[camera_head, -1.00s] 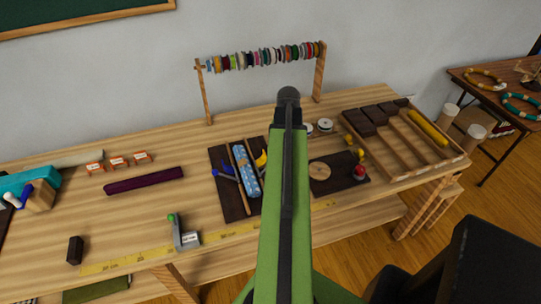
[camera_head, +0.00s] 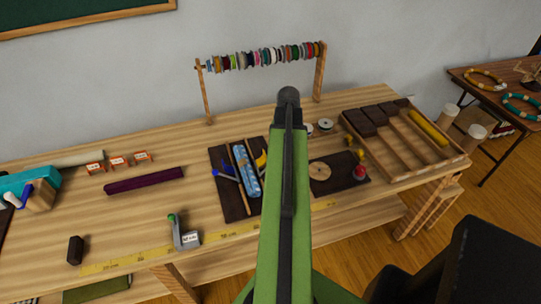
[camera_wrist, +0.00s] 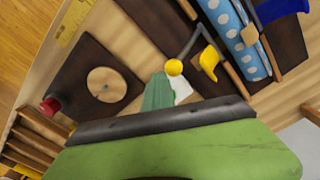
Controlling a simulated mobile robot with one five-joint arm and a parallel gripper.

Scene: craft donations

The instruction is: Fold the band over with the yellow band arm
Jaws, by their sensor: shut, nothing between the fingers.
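The yellow band arm (camera_head: 261,159) stands at the right side of a blue polka-dot bundle (camera_head: 246,176) in a dark wooden holder. In the wrist view the yellow band arm (camera_wrist: 209,62) shows a grey rod and a round yellow knob (camera_wrist: 174,67). The bundle (camera_wrist: 236,38) lies beyond it; I cannot clearly tell the band's shape. A blue arm (camera_head: 224,173) is on the bundle's other side. My gripper (camera_wrist: 158,91) shows as pale green fingertips, shut and empty, just beside the yellow knob; contact is unclear. My green arm hides it in the head view.
A dark board with a wooden disc (camera_head: 320,171) and a red knob (camera_head: 360,171) is right of my arm. A compartment tray (camera_head: 396,150) is farther right. A spool rack (camera_head: 205,95) stands behind. A purple bar (camera_head: 145,181) lies left, with bare tabletop around it.

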